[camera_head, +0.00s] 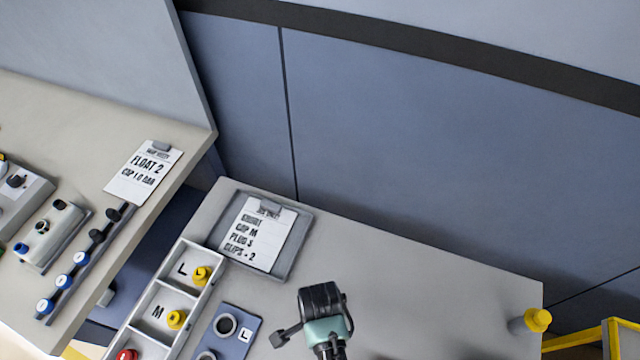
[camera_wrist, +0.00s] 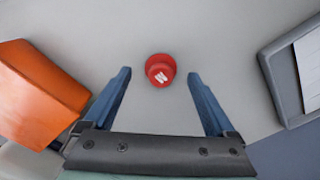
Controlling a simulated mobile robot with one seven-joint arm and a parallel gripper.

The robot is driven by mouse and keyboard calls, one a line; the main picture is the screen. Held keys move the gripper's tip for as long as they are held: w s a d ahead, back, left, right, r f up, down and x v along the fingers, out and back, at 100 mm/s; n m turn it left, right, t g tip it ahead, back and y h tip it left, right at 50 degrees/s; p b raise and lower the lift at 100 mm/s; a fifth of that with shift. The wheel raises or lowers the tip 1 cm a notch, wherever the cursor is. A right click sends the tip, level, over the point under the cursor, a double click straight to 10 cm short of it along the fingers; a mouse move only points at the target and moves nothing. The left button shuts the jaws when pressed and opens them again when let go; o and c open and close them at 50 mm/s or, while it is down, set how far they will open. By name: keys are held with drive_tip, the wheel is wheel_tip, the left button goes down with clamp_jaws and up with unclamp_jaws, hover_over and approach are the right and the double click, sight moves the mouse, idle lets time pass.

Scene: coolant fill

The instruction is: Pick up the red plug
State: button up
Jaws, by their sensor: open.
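A round red plug (camera_wrist: 160,70) with a white mark on its top stands on the bare grey surface in the wrist view. My gripper (camera_wrist: 159,74) is open, with one blue finger on each side of the plug in the picture. Clear gaps show between the plug and both fingers, and nothing is held. How far the fingertips are above the surface is hard to tell. In the head view, a red piece (camera_head: 127,355) sits in the nearest visible compartment of a white tray, cut by the picture's lower edge. I cannot tell that it is the same piece.
An orange block (camera_wrist: 38,92) lies left of my gripper. A grey tray edge (camera_wrist: 275,95) is at the right. In the head view, the white compartment tray (camera_head: 186,253) holds yellow pieces beside a clipboard tray (camera_head: 296,262). A yellow-topped peg (camera_head: 537,320) stands far right.

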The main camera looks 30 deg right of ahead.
drive_tip(key=shift+f, duration=1.1)
clamp_jaws()
drive_tip(key=shift+r, duration=0.1)
